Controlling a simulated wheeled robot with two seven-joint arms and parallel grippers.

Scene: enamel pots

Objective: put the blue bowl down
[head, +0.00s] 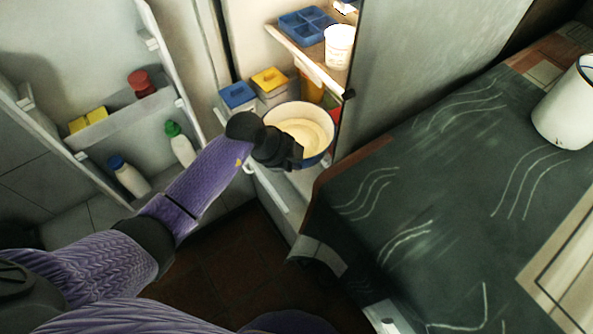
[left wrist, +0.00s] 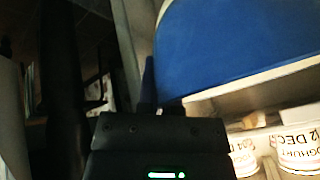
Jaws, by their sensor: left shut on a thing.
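The blue bowl (head: 318,159) has a cream inside and a dark rim. It is in the opening of the fridge, roughly upright. My left gripper (head: 294,152) is shut on its near left side, and the fingertips are hard to make out. In the left wrist view the bowl's blue outer wall (left wrist: 235,40) fills the upper right. I cannot tell whether the bowl's base touches the shelf below it. My right gripper is not in view.
Blue-lidded (head: 238,96) and yellow-lidded (head: 269,80) boxes stand close behind the bowl. An upper shelf holds a blue tray (head: 306,25) and white tub (head: 339,46). The open door (head: 130,118) is left; a dark-topped counter (head: 430,170) with a white pot (head: 568,110) is right.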

